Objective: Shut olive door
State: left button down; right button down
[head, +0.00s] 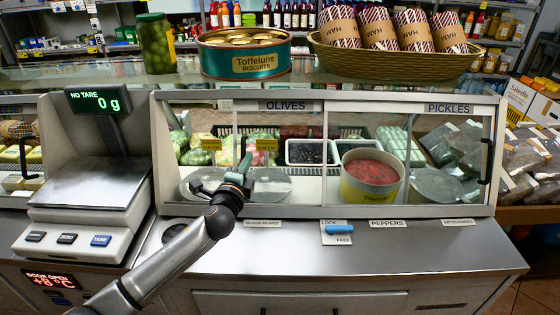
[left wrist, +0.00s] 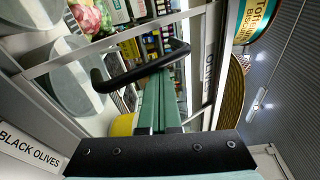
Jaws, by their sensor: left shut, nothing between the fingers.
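The glass front of the counter case (head: 322,208) has an OLIVES sign (head: 285,106) over its left part. A black bar handle (left wrist: 135,66) stands out from the glass in the left wrist view. My left gripper (head: 243,168) is in front of the olive section, its fingers shut and empty. In the left wrist view its green fingers (left wrist: 160,82) point toward the handle, close beside it; I cannot tell whether they touch. A red display (head: 50,281) reads DOOR OPEN and +8°C. The exact gap at the olive door is hard to make out. My right gripper is out of view.
A scale (head: 90,190) stands left of the case. A biscuit tin (head: 244,55), a jar (head: 157,43) and a basket (head: 395,55) stand on top. A round tub (head: 370,180) is behind the front. A blue lock lever (head: 338,229) sits on the ledge. The steel counter in front is clear.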

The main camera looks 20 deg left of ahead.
pick_arm(q)
jog(key=s+a, duration=0.3)
jog(key=a, duration=0.7)
jog(key=s+a, duration=0.4)
jog(key=a, duration=0.6)
jog(key=shift+a+b, duration=0.25)
jog(key=shift+b, duration=0.15)
jog(key=shift+f, duration=0.1)
jog(key=shift+w, duration=0.1)
